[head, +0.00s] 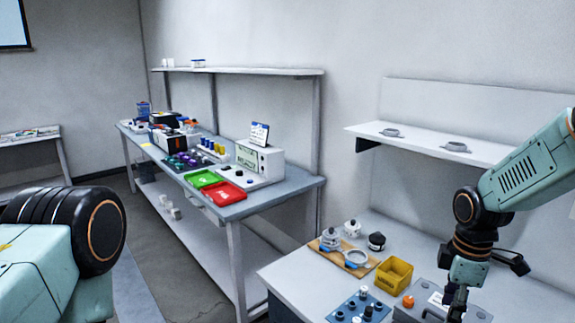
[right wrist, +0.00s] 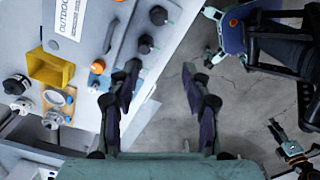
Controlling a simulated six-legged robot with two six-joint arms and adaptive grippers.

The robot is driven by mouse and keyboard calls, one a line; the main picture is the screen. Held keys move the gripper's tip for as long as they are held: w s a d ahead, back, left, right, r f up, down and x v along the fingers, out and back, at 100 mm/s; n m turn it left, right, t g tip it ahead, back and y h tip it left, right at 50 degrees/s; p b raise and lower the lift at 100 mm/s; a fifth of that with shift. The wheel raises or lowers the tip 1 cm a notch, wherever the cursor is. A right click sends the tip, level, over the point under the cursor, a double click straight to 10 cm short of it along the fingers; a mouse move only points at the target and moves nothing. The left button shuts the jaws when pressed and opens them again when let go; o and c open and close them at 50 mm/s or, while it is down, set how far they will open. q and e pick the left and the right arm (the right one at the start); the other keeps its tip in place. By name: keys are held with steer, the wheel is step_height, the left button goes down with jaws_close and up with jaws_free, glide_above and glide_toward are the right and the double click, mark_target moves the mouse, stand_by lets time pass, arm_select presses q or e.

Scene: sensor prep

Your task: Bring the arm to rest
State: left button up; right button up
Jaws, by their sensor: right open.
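My right arm (head: 530,170) comes in from the right in the head view and hangs down over the near right bench. My right gripper (head: 457,305) points downward there, partly cut off by the lower edge. In the right wrist view my right gripper (right wrist: 160,70) has its two dark fingers spread wide with nothing between them, beside the bench edge and partly over the floor. My left arm (head: 60,250) fills the lower left of the head view; its gripper is not seen.
The near bench (head: 300,270) holds a wooden board (head: 328,260) with parts, a yellow bin (head: 394,275), an orange knob (head: 408,301) and a blue plate (head: 345,312). A wall shelf (head: 420,143) is above. Another bench (head: 240,208) carries green (head: 204,178) and red (head: 225,193) trays.

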steer(key=w+a+f+m+t, duration=0.3)
steer(key=m, duration=0.2)
steer(key=s+a+f+m+t+y+b, duration=0.1)
steer(key=s+a+f+m+b, duration=0.2)
steer(key=f, duration=0.4)
steer(key=s+a+f+m+b, duration=0.2)
steer(key=s+f+m, duration=0.1)
steer(key=s+f, duration=0.3)
arm_select(q)
step_height(320, 180, down, 15)
steer(key=b, duration=1)
arm_select(e)
steer(key=s+f+m+g, duration=0.1)
steer(key=s+f+g, duration=0.1)
steer(key=s+f, duration=0.8)
steer(key=s+a+f+m+g, duration=0.1)
steer(key=s+f+m+g, duration=0.1)
steer(key=s+f, duration=0.8)
steer(key=s, duration=0.6)
steer(key=shift+s+h, duration=0.15)
steer(key=shift+h, duration=0.25)
